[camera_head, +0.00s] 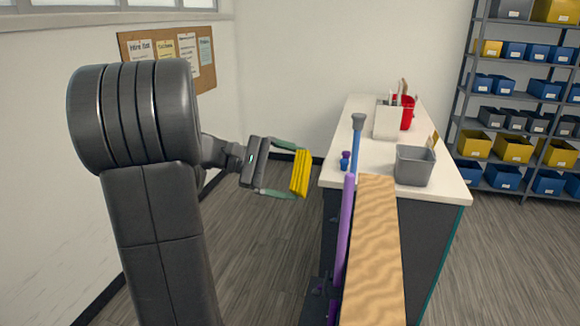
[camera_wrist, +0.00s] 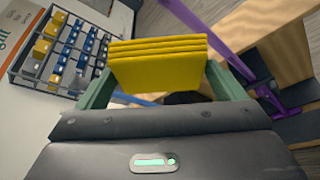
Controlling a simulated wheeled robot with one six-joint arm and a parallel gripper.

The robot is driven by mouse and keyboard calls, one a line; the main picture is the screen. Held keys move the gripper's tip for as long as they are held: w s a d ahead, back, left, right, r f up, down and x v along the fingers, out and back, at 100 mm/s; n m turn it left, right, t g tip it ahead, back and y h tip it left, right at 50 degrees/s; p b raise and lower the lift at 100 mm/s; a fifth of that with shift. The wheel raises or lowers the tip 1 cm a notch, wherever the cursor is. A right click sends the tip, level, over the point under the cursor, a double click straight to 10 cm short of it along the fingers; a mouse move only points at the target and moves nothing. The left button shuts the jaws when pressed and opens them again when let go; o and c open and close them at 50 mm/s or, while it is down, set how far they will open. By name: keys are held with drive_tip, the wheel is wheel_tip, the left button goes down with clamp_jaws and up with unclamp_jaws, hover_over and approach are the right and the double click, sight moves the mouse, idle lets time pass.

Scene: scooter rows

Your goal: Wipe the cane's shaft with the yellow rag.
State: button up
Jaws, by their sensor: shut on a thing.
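My gripper (camera_head: 291,172) is shut on the folded yellow rag (camera_head: 300,174), left of the worktable and clear of it. In the wrist view the rag (camera_wrist: 160,65) spans between the green fingers of my gripper (camera_wrist: 158,80). A blue shaft (camera_head: 355,153) with a grey end runs over the table's left part. A purple rod (camera_head: 342,245) runs toward the camera below it, beside a wooden board. I cannot tell whether these two are one cane. The purple rod (camera_wrist: 198,22) also passes behind the rag in the wrist view. The rag is apart from both.
The white worktable (camera_head: 450,185) holds a grey bin (camera_head: 415,165), a white container (camera_head: 387,122) with tools and a red container (camera_head: 406,112). The wooden board (camera_head: 375,250) extends toward the camera. Shelves (camera_head: 520,100) with bins stand at the right. Open floor lies left of the table.

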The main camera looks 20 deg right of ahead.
sight(307, 170)
drive_tip(key=shift+s+d+r+b, duration=0.2)
drive_tip(key=shift+s+d+b, duration=0.1)
drive_tip(key=shift+s+d, duration=0.85)
drive_tip(key=shift+s+d+r+b, duration=0.15)
drive_tip(key=shift+s+d+b, duration=0.15)
drive_tip(key=shift+s+d, duration=0.8)
drive_tip(key=shift+s+d, duration=0.55)
drive_tip(key=shift+d, duration=0.3)
drive_tip(key=shift+s+a+b, duration=0.45)
drive_tip(key=shift+s+a, duration=0.8)
drive_tip(key=shift+s, duration=0.35)
drive_tip(key=w+d+p, duration=0.1)
drive_tip(key=w+d, duration=0.1)
drive_tip(key=w, duration=0.1)
drive_tip(key=shift+d, duration=0.35)
